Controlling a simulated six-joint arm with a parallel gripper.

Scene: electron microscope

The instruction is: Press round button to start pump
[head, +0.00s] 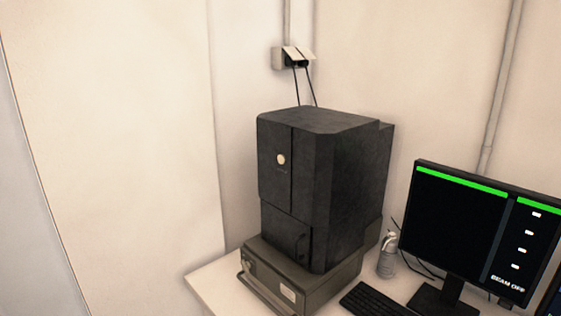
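A tall black microscope cabinet (345,180) stands on the desk against the wall. A small pale round button (281,159) shows on the upper part of its front face, left of a vertical seam. Nothing touches or covers the button. The cabinet rests on a lower dark grey unit (325,286) with a front handle bar and a small pale label. My gripper is not in view.
A monitor (460,235) at right shows a green bar and "BEAM OFF". A keyboard (375,301) and a small grey bottle (387,257) are on the desk (212,287). A wall socket (293,57) with two cables is above. Space left of the cabinet is clear.

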